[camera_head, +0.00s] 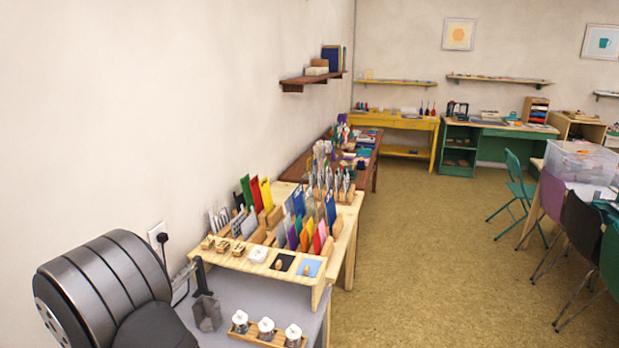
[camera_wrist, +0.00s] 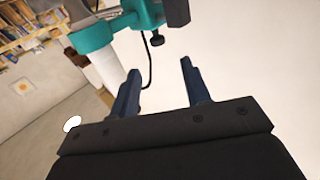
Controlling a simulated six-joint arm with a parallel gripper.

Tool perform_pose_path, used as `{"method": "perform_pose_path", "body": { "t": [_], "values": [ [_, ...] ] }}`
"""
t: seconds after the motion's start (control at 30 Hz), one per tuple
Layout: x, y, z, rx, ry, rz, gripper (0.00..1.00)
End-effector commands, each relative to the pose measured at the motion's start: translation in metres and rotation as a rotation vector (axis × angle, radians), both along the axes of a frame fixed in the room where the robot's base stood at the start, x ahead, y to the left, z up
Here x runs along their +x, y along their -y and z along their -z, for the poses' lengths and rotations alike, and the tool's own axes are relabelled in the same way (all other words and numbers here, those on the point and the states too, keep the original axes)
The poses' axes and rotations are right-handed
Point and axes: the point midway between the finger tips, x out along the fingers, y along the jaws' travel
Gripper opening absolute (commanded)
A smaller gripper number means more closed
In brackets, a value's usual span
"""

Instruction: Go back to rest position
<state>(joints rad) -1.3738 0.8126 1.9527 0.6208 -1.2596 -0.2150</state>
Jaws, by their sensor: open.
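My gripper (camera_wrist: 160,67) shows in the wrist view with its two dark blue-grey fingers spread apart. Nothing is between them, and a pale wall lies behind. I cannot make out the gripper's fingers in the head view. Small inkpads sit in a row on the front of the wooden stand: a white one (camera_head: 258,254), a black one (camera_head: 283,262) and a blue one (camera_head: 308,268). Small wooden pieces rest on the black and blue pads.
A wooden tray (camera_head: 266,341) with white-topped bottles stands on the grey table (camera_head: 235,282). Upright coloured cards (camera_head: 266,194) fill the stand. A teal device (camera_wrist: 94,35) with a white cylinder (camera_wrist: 105,70) shows near the fingers in the wrist view. Open floor (camera_head: 420,250) lies right.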

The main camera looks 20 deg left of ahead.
Motion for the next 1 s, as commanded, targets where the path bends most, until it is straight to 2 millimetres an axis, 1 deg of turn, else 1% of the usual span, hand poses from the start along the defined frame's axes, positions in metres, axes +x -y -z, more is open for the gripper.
{"method": "perform_pose_path", "body": {
  "t": [0.03, 0.2, 0.4, 0.6, 0.9, 0.93, 1.0],
  "values": [
    [0.009, -0.007, 0.0, 0.001, -0.001, 0.003, 0.43],
    [0.033, -0.031, 0.0, 0.002, 0.001, 0.004, 0.43],
    [0.054, -0.052, 0.0, 0.001, 0.001, 0.003, 0.43],
    [0.064, -0.063, 0.0, -0.001, 0.001, 0.002, 0.43],
    [0.065, -0.063, 0.0, -0.001, 0.001, 0.001, 0.43],
    [0.065, -0.063, 0.0, -0.001, 0.001, 0.001, 0.47],
    [0.065, -0.062, 0.0, -0.001, 0.001, 0.001, 0.61]
  ]
}}
